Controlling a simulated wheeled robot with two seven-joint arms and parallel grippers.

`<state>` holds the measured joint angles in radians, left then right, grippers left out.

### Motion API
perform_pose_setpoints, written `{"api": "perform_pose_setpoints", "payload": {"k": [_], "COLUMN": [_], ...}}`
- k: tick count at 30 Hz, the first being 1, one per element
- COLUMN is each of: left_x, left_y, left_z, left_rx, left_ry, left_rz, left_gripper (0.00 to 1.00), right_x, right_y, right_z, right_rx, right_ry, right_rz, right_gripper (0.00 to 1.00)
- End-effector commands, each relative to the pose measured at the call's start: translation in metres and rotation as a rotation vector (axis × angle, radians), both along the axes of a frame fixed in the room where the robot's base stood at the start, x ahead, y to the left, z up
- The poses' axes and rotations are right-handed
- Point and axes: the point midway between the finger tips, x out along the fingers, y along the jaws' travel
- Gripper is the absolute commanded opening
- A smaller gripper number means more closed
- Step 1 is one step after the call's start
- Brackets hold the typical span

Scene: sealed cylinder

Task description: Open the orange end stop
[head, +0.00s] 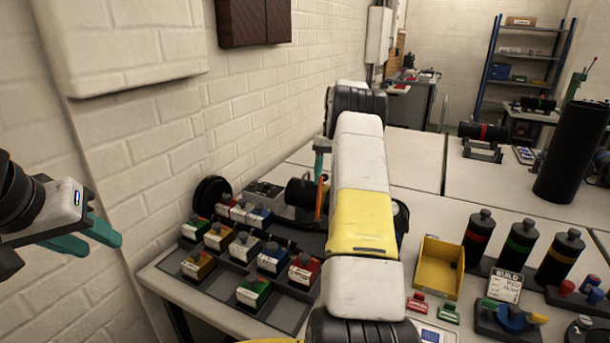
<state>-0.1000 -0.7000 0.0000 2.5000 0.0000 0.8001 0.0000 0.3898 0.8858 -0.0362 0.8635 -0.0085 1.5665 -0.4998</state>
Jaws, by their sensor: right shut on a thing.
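The orange end stop (320,198) stands as a thin upright orange piece at the right end of a black cylinder (299,192) that lies on a dark fixture at the back of the near bench. My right gripper (320,168) shows only as a teal finger just above the orange piece, touching its top in the picture. It is shut on the end stop; my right arm hides the rest of the jaws and the area to the right. My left gripper (103,240) is open and empty at the far left, beside the wall and away from the bench.
A dark tray (212,283) with several coloured, knobbed blocks fills the bench's left front. A yellow bin (437,268) stands right of my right arm, near several black bottles (520,240). The brick wall bounds the left side.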

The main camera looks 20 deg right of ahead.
Motion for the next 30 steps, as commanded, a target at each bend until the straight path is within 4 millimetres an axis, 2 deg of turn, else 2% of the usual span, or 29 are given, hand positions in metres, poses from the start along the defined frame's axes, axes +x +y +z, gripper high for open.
{"api": "perform_pose_setpoints", "payload": {"k": [1,7,16,30], "left_x": [0.0,0.0,0.0,0.0], "left_y": [0.0,0.0,0.0,0.0], "left_z": [0.0,0.0,0.0,0.0], "left_rx": [0.0,0.0,0.0,0.0], "left_ry": [0.0,0.0,0.0,0.0], "left_rz": [0.0,0.0,0.0,0.0], "left_gripper": [0.36,0.36,0.36,0.36], "right_x": [-0.003,0.0,0.009,0.014], "right_y": [-0.005,-0.007,-0.015,-0.016], "right_z": [0.001,0.012,0.055,0.074], "right_rx": [-0.008,-0.009,-0.009,-0.001], "right_ry": [0.005,0.002,-0.002,0.001], "right_rz": [-0.004,-0.004,-0.004,-0.001], "right_gripper": [0.44,0.44,0.44,0.44]}}
